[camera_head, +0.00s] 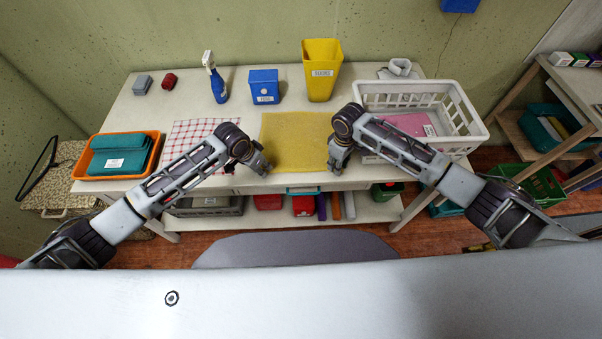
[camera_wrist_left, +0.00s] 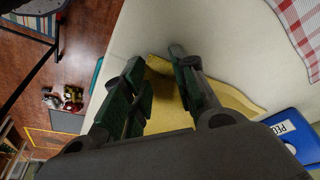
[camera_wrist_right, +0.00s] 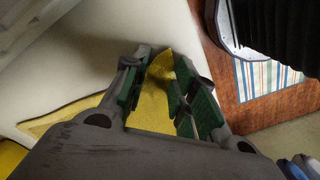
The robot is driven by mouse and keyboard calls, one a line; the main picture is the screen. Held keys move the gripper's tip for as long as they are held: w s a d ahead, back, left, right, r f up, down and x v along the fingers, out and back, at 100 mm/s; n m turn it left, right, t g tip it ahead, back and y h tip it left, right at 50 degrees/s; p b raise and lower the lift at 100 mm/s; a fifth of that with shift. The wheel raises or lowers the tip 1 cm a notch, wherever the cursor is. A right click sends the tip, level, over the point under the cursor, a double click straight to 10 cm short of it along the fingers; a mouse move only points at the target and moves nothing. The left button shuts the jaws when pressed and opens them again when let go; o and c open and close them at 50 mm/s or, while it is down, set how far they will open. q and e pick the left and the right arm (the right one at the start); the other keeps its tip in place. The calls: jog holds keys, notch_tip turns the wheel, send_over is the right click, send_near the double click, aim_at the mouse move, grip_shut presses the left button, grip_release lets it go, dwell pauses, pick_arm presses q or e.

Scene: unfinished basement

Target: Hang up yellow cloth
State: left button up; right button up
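The yellow cloth (camera_head: 293,138) lies spread on the white table, its near edge at the front of the tabletop. My left gripper (camera_head: 262,168) is at its near left corner. In the left wrist view, the fingers (camera_wrist_left: 160,60) are apart with yellow cloth (camera_wrist_left: 168,108) showing between them. My right gripper (camera_head: 336,168) is at its near right corner. In the right wrist view, the fingers (camera_wrist_right: 153,58) are also apart, with a raised part of the cloth (camera_wrist_right: 154,92) between them. The cloth's edge under each gripper is partly hidden.
A red-checked cloth (camera_head: 190,134) lies left of the yellow one, beside an orange tray (camera_head: 88,174). A white basket (camera_head: 470,138) is at right. A black wire frame (camera_head: 38,168) is at far left.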

pick_arm(q)
jog(key=shift+f, duration=0.2)
grip_shut()
pick_arm(e)
jog(key=shift+f, duration=0.15)
grip_shut()
pick_arm(q)
jog(key=shift+r, duration=0.25)
pick_arm(e)
jog(key=shift+r, duration=0.2)
